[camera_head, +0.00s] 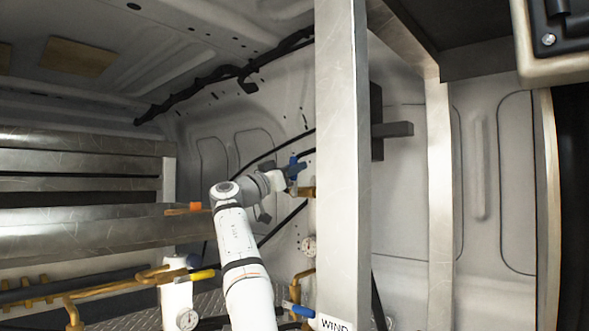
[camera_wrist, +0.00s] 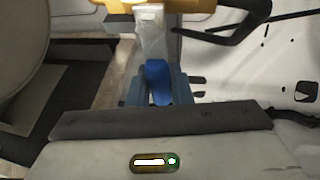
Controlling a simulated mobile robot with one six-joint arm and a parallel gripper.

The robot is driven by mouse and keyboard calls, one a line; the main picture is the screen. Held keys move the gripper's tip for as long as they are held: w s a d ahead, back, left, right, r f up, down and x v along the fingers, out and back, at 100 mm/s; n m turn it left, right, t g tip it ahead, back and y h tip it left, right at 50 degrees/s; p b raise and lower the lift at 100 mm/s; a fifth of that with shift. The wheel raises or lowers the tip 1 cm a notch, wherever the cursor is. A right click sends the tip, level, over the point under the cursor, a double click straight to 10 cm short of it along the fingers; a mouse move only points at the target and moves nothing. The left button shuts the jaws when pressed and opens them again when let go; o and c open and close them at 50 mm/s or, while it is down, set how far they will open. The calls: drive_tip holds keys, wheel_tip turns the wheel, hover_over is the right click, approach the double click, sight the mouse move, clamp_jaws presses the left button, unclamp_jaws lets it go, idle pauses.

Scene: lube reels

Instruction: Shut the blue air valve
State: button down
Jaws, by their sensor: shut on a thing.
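The blue valve handle (camera_head: 293,161) stands beside the left edge of the tall metal post in the head view. My gripper (camera_head: 290,177) is at this handle, at the end of my raised arm. In the wrist view, the blue handle (camera_wrist: 158,80) sits between the two grey-blue fingers of my gripper (camera_wrist: 158,94), which are shut on it. A pale metal part and a yellow brass fitting (camera_wrist: 185,5) show just beyond the handle. The fingers and wrist hide part of the valve, and I cannot tell the handle's exact angle to its pipe.
The metal post (camera_head: 342,170) stands close right of my gripper. A yellow handle (camera_head: 202,275) and brass pipes are at lower left. Black hoses run along the wall behind.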

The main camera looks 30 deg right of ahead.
drive_tip(key=shift+w+f, duration=0.1)
drive_tip(key=c, duration=1.5)
unclamp_jaws()
drive_tip(key=shift+w, duration=0.1)
drive_tip(key=shift+c, duration=0.2)
drive_tip(key=shift+o, duration=1.2)
drive_tip(key=b+v, duration=0.4)
drive_tip(key=v, duration=0.4)
drive_tip(key=shift+f, duration=0.1)
